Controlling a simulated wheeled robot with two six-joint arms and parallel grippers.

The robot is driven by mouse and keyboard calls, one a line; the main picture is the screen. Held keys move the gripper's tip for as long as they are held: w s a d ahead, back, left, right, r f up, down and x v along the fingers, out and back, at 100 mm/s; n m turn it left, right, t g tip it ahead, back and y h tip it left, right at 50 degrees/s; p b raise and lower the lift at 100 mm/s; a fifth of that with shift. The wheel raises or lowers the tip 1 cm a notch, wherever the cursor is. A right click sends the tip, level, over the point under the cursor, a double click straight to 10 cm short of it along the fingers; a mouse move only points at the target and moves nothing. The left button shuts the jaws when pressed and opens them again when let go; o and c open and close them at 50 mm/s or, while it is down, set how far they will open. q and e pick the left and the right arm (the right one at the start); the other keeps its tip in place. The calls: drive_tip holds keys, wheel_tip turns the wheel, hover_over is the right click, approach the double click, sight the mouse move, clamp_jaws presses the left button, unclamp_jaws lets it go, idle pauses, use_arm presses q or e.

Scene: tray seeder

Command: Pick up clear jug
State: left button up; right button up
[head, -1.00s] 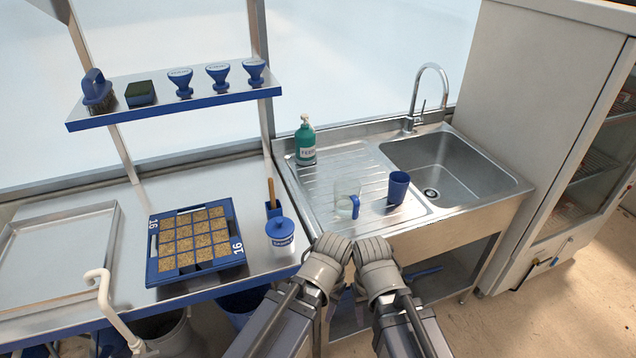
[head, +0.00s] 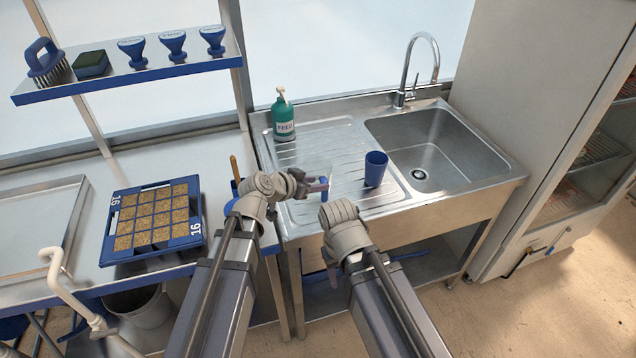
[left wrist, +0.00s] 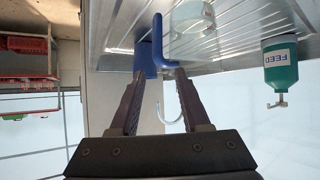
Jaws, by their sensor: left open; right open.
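The clear jug (head: 318,172) stands on the ribbed drainboard of the sink unit, partly hidden by my left gripper in the head view. In the left wrist view the see-through jug (left wrist: 198,36) has a blue handle (left wrist: 160,42) just beyond the fingertips. My left gripper (head: 318,185) is open and empty at the handle side of the jug; its two fingers (left wrist: 160,74) also show in the left wrist view, apart, on either side of the handle's line. My right gripper (head: 338,213) is in front of the sink unit's front edge, with its fingers hidden from view.
A blue cup (head: 376,169) stands close right of the jug. A green FEED bottle (head: 283,118) stands at the drainboard's back left. The sink basin (head: 420,150) with its tap (head: 404,95) is right. A seed tray (head: 106,250) lies on the left bench.

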sight(330, 172)
use_arm(q)
drive_tip(key=shift+t, duration=0.5)
drive_tip(key=shift+w+d+f+b, duration=0.45)
drive_tip(key=shift+w+d+b, duration=0.15)
drive_tip(key=shift+w, duration=0.55)
drive_tip(key=shift+w+d+f+b, duration=0.5)
drive_tip(key=shift+w+b, duration=0.2)
drive_tip(key=shift+w, duration=0.5)
drive_tip(key=shift+w+d+f+b, duration=0.4)
drive_tip(key=shift+w+d+b, duration=0.25)
drive_tip(key=shift+w, duration=0.5)
drive_tip(key=shift+r, duration=0.1)
drive_tip(key=shift+s, duration=0.1)
clamp_jaws()
